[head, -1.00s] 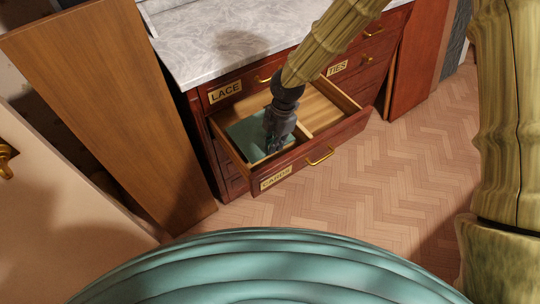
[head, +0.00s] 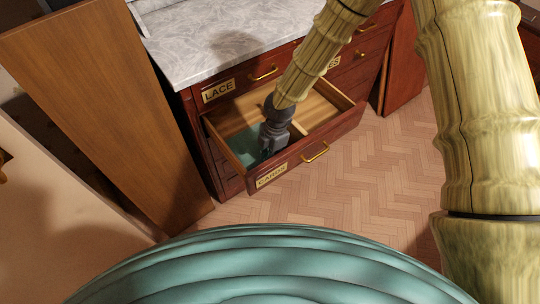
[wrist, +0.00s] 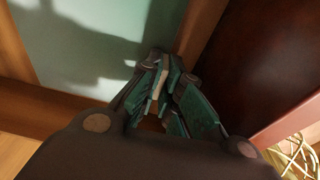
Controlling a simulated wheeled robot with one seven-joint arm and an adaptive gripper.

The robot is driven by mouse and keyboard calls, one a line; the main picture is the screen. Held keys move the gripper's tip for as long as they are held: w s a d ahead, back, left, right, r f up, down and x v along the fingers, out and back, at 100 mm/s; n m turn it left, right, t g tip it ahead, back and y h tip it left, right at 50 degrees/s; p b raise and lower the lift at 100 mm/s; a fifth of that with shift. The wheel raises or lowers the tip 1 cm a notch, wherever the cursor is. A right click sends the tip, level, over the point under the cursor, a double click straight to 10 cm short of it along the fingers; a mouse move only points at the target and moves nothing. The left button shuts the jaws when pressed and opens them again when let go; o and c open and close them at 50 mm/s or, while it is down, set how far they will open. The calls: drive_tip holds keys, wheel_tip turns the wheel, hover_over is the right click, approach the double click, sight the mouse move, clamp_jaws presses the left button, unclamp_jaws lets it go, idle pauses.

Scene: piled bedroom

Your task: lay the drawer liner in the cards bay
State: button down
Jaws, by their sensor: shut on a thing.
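The open wooden drawer (head: 334,131) has a front label reading CARDS (head: 271,175) below its left part. A flat teal drawer liner (head: 236,149) shows inside the left bay, left of the wooden divider (head: 300,129). It also shows in the wrist view (wrist: 85,35), with a dark shadow across it. My gripper (head: 266,151) reaches down into this bay near the drawer front, beside the liner's right side. In the wrist view its fingers (wrist: 158,95) are closed with a thin pale piece between them, seemingly the liner's edge. The gripper hides part of the liner, and I cannot tell whether it lies fully flat.
The marble-topped dresser (head: 225,45) stands behind, with a drawer labelled LACE (head: 218,90) above the open one. A tall wooden panel (head: 95,95) leans on the left. Herringbone floor (head: 370,180) is clear in front and to the right.

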drive_tip(key=shift+f, duration=0.15)
drive_tip(key=c, duration=1.6)
unclamp_jaws()
drive_tip(key=r, duration=0.4)
drive_tip(key=d+r, duration=0.1)
drive_tip(key=r, duration=0.3)
drive_tip(key=w+r, duration=0.1)
drive_tip(key=r, duration=0.3)
drive_tip(key=shift+d+r, duration=0.1)
drive_tip(key=shift+d, duration=0.2)
